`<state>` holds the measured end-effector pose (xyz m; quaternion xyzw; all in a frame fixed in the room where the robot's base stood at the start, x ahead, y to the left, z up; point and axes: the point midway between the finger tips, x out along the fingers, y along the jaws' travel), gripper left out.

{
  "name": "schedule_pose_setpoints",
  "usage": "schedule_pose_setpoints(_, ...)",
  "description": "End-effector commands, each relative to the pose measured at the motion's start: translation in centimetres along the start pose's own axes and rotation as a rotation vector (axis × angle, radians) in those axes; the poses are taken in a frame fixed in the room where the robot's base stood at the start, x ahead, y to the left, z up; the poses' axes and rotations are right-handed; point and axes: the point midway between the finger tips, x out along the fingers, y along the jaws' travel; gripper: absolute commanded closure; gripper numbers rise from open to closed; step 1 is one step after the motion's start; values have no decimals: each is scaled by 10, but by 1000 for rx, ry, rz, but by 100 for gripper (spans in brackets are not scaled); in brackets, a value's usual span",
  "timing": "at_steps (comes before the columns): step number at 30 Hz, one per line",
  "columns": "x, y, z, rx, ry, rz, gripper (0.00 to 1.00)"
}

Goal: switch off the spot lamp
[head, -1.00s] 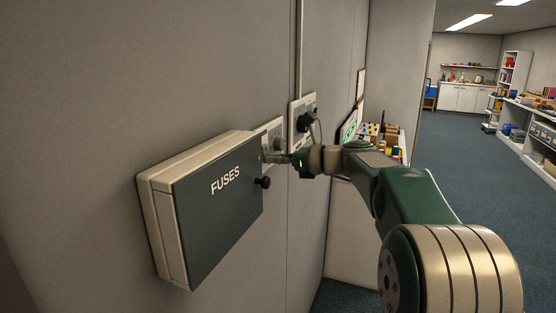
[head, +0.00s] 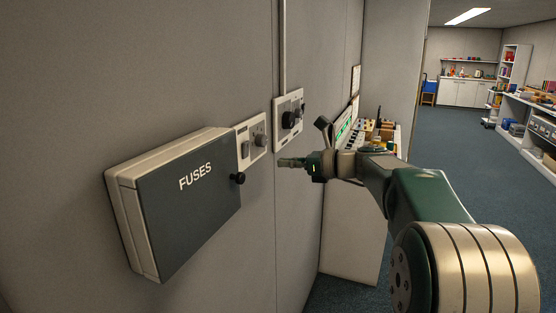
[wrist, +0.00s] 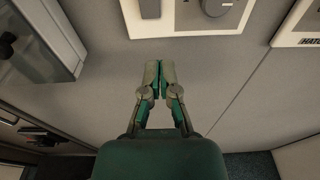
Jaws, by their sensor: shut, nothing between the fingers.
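My gripper (head: 284,162) is shut and empty, apart from the wall and its plates. Its closed fingertips also show in the wrist view (wrist: 159,68), just below a pale switch plate. This switch plate (head: 242,132) is on the wall right of the fuse box and carries a grey rocker-like piece (head: 245,149) and a round grey knob (head: 260,140). Both are cut off at the top of the wrist view. I cannot read which control is for the spot lamp. A small dark lamp-like thing (head: 323,124) stands behind my wrist; I cannot tell whether it is lit.
The grey fuse box (head: 190,215) with a black knob juts from the wall at left. A second plate (head: 279,104) with dark knobs is farther along; its partly visible label reads "HATC" in the wrist view. A bench with small items (head: 380,132) is beyond. Open floor lies right.

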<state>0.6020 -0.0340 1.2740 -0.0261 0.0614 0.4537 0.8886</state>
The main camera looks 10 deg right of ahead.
Motion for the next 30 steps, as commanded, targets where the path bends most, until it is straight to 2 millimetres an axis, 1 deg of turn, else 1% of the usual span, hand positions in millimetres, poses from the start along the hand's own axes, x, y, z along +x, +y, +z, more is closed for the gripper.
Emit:
schedule_pose_setpoints(5, -23, 3, -6, -3, 3, -1, 100)
schedule_pose_setpoints(9, -52, -1, -14, 0, -1, -1, 100)
schedule_pose_setpoints(12, -68, -3, -19, 2, -3, 0, 100)
schedule_pose_setpoints(14, -74, -4, -20, 3, -5, 1, 100)
schedule_pose_setpoints(17, -77, -3, -21, 2, -4, 2, 100)
schedule_pose_setpoints(25, -71, 2, -20, -2, 0, 3, 100)
schedule_pose_setpoints(30, -74, 0, -21, -1, -1, 3, 100)
